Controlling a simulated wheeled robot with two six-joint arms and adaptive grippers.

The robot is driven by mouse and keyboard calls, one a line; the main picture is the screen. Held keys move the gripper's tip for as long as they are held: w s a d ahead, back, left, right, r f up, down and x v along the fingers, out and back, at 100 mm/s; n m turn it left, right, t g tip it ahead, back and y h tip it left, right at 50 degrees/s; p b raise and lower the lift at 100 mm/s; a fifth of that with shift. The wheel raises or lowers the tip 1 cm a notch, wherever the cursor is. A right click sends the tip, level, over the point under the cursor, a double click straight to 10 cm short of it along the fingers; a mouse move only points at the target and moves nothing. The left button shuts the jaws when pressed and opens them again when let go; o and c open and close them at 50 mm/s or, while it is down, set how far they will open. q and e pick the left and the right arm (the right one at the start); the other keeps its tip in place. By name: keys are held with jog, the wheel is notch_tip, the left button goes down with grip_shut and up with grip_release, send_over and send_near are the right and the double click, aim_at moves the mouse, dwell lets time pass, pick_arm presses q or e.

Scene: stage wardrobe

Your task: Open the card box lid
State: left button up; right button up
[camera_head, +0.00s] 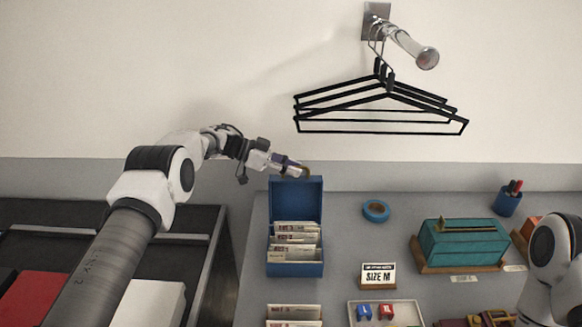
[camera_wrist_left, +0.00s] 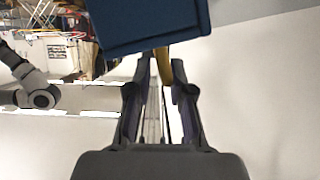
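The blue card box (camera_head: 294,270) stands on the grey table, filled with white index cards (camera_head: 295,240). Its lid (camera_head: 296,200) stands upright at the back. My left gripper (camera_head: 292,167) is just above the lid's top edge, coming in from the left. In the left wrist view the blue lid (camera_wrist_left: 150,25) fills the upper middle, beyond the fingertips. A yellowish strip (camera_wrist_left: 164,75) shows between the fingers of my left gripper (camera_wrist_left: 161,75). The fingers are apart, with light showing between them; no firm hold is visible. My right gripper is outside the views.
Tape roll (camera_head: 376,211), size sign (camera_head: 379,276) and teal box (camera_head: 461,243) stand right of the card box. More cards (camera_head: 294,312) stand in front of it. Black hangers (camera_head: 380,110) hang from a wall peg above. A dark rack (camera_head: 205,245) is at the left.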

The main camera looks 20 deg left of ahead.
pick_arm(q)
jog(key=v, duration=1.2)
jog(key=shift+w+f, duration=0.1)
